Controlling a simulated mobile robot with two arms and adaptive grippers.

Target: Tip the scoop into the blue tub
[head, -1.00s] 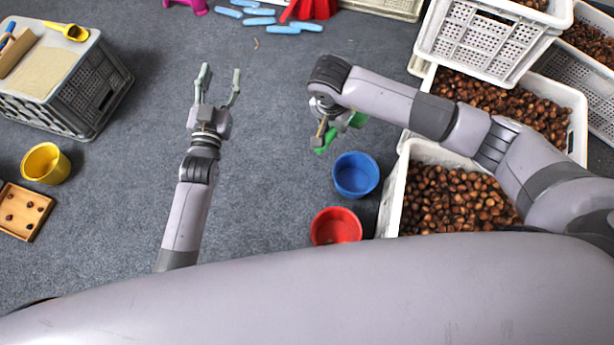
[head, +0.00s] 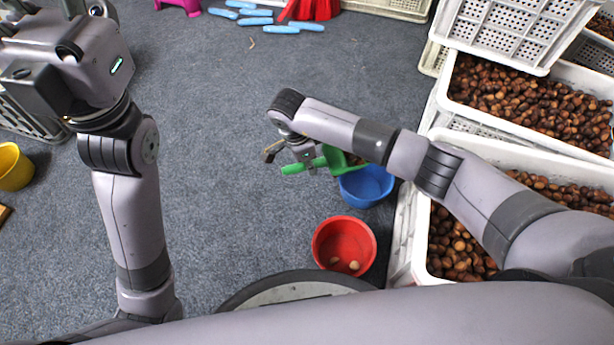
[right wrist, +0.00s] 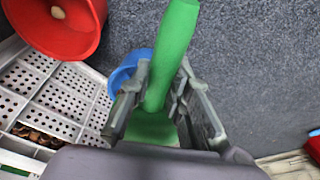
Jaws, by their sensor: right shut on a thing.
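The green scoop (head: 330,161) is held by my right gripper (head: 299,160), which is shut on its handle. The scoop's bowl is over the far edge of the blue tub (head: 367,186) in the head view, with some brown chestnuts (head: 354,159) showing in it. The inside of the tub is partly hidden by the scoop and arm. In the right wrist view the green handle (right wrist: 172,55) stands between the fingers, with the blue tub (right wrist: 124,74) partly hidden behind it. My left gripper (head: 85,25) is at the top left, close to the camera; its fingers are unclear.
A red tub (head: 344,245) with a few pale pieces in it stands nearer me than the blue tub. White crates of chestnuts (head: 425,220) stand at the right. A yellow bucket (head: 14,167) is at the left edge. The grey floor in the middle is clear.

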